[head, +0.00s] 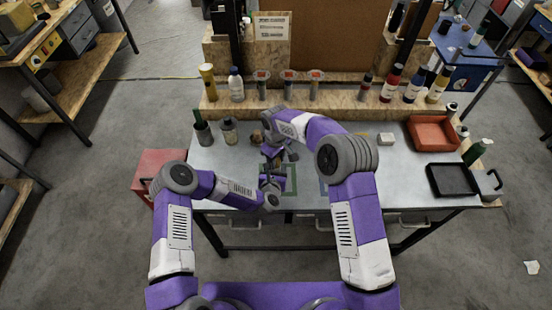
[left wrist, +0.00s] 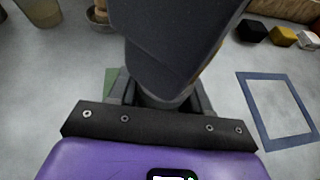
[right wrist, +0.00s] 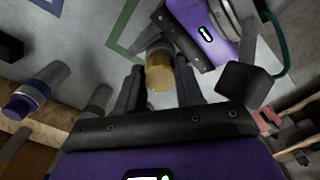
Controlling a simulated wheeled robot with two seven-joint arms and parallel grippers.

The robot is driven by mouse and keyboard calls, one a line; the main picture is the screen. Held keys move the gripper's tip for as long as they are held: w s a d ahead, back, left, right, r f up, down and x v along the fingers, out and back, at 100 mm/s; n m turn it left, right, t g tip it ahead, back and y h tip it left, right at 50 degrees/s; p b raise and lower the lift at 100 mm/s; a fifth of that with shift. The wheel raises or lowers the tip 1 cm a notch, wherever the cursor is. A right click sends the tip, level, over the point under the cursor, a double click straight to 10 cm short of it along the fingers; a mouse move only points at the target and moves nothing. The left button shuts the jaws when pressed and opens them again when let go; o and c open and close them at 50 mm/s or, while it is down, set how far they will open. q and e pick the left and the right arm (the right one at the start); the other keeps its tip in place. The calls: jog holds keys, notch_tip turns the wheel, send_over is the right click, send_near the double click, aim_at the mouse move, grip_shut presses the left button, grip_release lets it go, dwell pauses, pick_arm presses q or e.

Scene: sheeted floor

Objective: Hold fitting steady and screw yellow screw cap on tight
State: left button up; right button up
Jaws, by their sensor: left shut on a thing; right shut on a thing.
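The yellow screw cap (right wrist: 160,72) is between the fingers of my right gripper (right wrist: 160,88), which is shut on it. A grey fitting (right wrist: 157,46) shows right behind the cap, lined up with it; whether the cap is fully seated cannot be told. My left gripper (left wrist: 160,100) is shut on the grey fitting (left wrist: 166,102), low over the table. My dark right gripper covers most of the fitting in the left wrist view. In the head view, my right gripper (head: 272,160) is just above my left gripper (head: 272,184), and the parts between them are too small to tell.
Small blocks (left wrist: 283,36) lie near the back.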

jog(key=m, duration=0.4)
jog(key=shift+s+a+m, duration=0.1)
jog(key=shift+a+m, duration=0.05)
jog(key=shift+m, duration=0.15)
grip_shut()
jog(key=m, duration=1.5)
jog(key=o, duration=1.1)
grip_release()
jog(key=shift+o, duration=0.2)
jog(key=shift+c, duration=0.7)
